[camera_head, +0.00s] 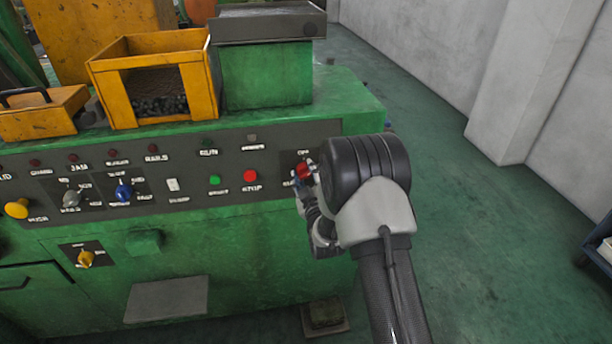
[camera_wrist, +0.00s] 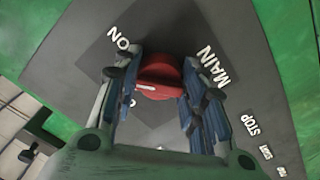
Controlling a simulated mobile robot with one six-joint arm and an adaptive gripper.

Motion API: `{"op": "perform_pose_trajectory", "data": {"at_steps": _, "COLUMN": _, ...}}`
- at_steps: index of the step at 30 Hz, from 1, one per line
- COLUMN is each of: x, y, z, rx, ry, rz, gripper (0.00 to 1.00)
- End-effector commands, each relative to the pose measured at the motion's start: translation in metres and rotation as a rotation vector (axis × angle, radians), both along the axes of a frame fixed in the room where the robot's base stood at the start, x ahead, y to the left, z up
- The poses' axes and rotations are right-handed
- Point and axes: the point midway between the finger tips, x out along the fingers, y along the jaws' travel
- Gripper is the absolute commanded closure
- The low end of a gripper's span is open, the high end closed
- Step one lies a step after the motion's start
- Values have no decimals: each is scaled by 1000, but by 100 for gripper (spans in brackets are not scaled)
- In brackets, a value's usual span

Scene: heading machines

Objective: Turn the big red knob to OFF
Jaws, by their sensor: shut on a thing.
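The big red knob (camera_wrist: 160,75) sits on a dark square plate (camera_wrist: 112,62) marked MAIN and ON in the wrist view. A white mark shows on the knob's near edge. My gripper (camera_wrist: 157,88) has a finger on each side of the knob and is shut on it. In the head view the knob (camera_head: 304,171) shows at the right end of the grey control panel, below the letters OFF. My gripper (camera_head: 304,190) reaches it there, partly hidden behind my arm. In the wrist view, the lettering under the knob is mostly covered by the fingers.
A yellow bin (camera_head: 112,92) stands on the green machine.

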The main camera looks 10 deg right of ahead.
Motion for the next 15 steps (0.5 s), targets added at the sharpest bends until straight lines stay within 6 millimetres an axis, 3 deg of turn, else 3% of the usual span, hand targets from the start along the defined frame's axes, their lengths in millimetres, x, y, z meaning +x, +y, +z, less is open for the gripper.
{"op": "perform_pose_trajectory", "data": {"at_steps": 15, "x": 0, "y": -1, "z": 1, "rx": -489, "ry": 1, "rz": -1, "gripper": 86}}
